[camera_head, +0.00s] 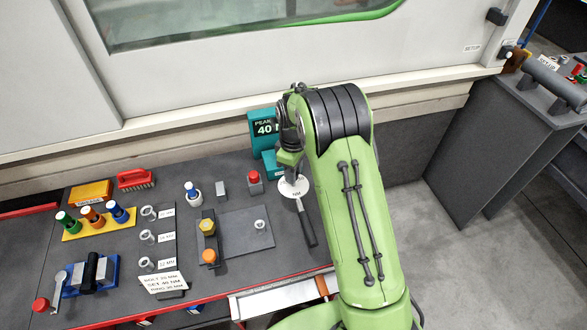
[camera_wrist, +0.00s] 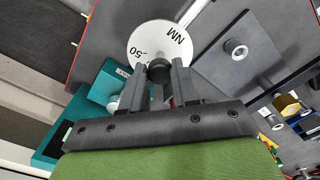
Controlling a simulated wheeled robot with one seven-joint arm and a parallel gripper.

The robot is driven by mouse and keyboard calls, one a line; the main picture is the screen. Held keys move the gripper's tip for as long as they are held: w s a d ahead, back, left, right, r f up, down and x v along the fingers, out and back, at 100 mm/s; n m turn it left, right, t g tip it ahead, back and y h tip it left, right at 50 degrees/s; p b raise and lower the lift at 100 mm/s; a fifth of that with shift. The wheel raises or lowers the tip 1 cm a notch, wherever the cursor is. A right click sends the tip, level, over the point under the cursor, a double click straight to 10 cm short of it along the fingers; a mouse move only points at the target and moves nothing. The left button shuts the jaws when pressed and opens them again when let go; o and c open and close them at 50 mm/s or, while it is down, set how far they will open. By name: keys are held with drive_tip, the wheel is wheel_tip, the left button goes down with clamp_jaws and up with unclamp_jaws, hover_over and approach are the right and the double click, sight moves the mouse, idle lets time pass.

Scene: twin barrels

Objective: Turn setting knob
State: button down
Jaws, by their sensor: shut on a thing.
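There my gripper (camera_head: 290,171) comes down over the dial's far side and hides the knob.
A teal tester (camera_head: 258,144) reading "PEAK 40" stands just behind the dial, partly hidden by my arm. A red-topped piece (camera_head: 254,182) stands close left. A grey plate (camera_head: 240,238) with bolts lies left of the handle. A card (camera_head: 163,283) reads "SET 40 NM" at the front.

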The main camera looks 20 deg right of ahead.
drive_tip(key=shift+n, duration=1.9)
drive_tip(key=c, duration=0.8)
unclamp_jaws()
drive_tip(key=shift+c, duration=0.2)
drive_tip(key=shift+r, duration=0.1)
wheel_tip(320, 180, up, 16)
drive_tip(key=p, duration=0.3)
drive_tip(key=shift+f, duration=0.25)
